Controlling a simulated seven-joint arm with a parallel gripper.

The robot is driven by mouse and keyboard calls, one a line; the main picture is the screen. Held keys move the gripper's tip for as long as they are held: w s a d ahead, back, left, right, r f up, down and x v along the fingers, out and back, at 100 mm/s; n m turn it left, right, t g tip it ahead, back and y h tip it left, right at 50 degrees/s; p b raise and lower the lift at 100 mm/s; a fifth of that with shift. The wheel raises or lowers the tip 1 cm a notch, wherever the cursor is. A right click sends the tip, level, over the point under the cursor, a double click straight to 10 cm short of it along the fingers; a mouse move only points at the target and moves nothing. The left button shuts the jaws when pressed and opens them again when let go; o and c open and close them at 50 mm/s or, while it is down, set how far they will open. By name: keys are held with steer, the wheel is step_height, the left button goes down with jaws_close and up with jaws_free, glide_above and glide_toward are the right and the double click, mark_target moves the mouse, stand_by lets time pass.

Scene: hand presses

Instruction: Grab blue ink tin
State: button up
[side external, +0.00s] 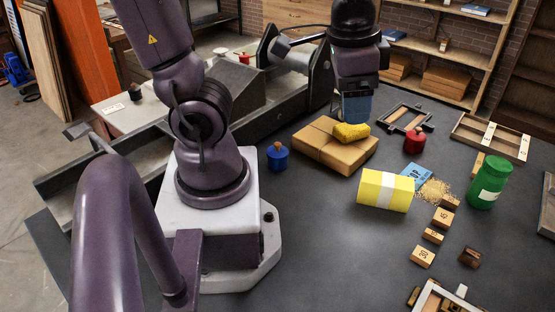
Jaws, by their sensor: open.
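A small blue tin (278,155) with a knobbed lid stands upright on the dark table, just right of my arm's white base. My gripper (357,112) points down above the far right part of a brown paper parcel (318,148), to the right of the blue tin and clear of it. A bluish block shape shows at the gripper's lower end; I cannot tell its fingers apart there. The gripper is open. A yellow lump (351,132), like a cloth or sponge, lies on the parcel below it.
A red tin (415,142), a green jar (488,182), a yellow roll (385,190) and several wooden type blocks (423,257) lie to the right. A large press (245,85) stands behind the blue tin.

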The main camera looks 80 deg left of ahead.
steer(key=a+f+m+g+y, duration=0.3)
steer(key=f+y, duration=0.1)
steer(key=f, duration=0.4)
steer(key=s+a+f+m+g+y, duration=0.1)
steer(key=a+f+m+g+y, duration=0.2)
steer(key=f, duration=0.6)
steer(key=s+a+f+m+g+y, duration=0.1)
steer(key=a+f+m+g+y, duration=0.2)
steer(key=f+y, duration=0.4)
steer(key=shift+a+f+m+g, duration=0.2)
steer(key=shift+f+m+g, duration=0.15)
steer(key=shift+f, duration=0.25)
steer(key=shift+a+f+m+g, duration=0.25)
steer(key=shift+f+m, duration=0.1)
steer(key=shift+f, duration=0.2)
steer(key=shift+s+a+f+m+y, duration=0.2)
steer(key=shift+a+f+m+y, duration=0.2)
steer(key=shift+y, duration=0.1)
glide_toward(279, 150)
steer(key=x, duration=0.3)
steer(key=shift+a, duration=0.25)
steer(key=shift+x, duration=2.7)
steer(key=shift+s+d, duration=0.1)
steer(key=shift+s, duration=0.05)
steer(key=shift+c, duration=0.3)
steer(key=c, duration=1)
